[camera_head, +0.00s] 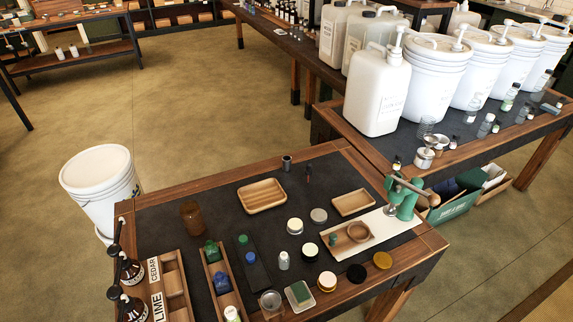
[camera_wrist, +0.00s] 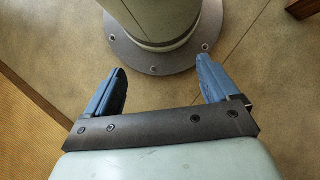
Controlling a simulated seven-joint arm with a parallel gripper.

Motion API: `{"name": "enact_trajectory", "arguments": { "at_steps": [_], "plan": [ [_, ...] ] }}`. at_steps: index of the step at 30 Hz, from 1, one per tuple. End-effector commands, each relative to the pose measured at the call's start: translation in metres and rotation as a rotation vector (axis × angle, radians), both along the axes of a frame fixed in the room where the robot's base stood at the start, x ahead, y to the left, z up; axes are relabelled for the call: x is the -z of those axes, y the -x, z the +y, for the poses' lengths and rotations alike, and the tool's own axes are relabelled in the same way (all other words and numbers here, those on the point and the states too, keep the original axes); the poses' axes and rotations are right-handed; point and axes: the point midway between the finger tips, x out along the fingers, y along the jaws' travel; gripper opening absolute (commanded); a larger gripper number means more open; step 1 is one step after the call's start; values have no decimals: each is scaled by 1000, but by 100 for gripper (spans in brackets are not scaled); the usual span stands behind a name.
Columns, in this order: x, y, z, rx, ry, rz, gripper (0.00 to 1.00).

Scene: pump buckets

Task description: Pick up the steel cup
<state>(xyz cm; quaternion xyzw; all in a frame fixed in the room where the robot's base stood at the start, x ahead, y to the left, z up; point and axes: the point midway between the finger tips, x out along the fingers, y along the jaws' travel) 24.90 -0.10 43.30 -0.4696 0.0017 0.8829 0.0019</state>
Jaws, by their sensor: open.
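A silver cup-like vessel (camera_head: 270,301) stands at the near edge of the dark-topped table, beside a white dish with a green block. Another small silver vessel (camera_head: 424,158) stands on the right-hand table, close to a metal funnel-like piece (camera_head: 437,143). At this size I cannot tell for certain which of them is the steel cup. My gripper (camera_wrist: 161,66) shows only in the wrist view. Its two blue fingers are wide apart with nothing between them, over the floor and my round bolted base. No cup shows in the wrist view.
The near table (camera_head: 160,215) carries wooden trays (camera_head: 262,196), jars, lids, bottles and a green press (camera_head: 402,200). Large white jugs and pump buckets (camera_head: 432,68) line the right table. A white bucket (camera_head: 100,185) stands on the floor at left. The floor beyond is open.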

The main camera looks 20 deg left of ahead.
Motion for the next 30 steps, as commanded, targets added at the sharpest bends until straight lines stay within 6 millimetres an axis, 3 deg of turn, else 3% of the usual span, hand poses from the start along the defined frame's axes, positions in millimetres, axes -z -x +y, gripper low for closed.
{"name": "enact_trajectory", "arguments": {
  "at_steps": [13,20,30],
  "plan": [
    [0,-1,0,0,0,-2,88],
    [0,-1,0,0,0,-2,68],
    [1,-10,-4,-7,0,-11,67]
  ]
}}
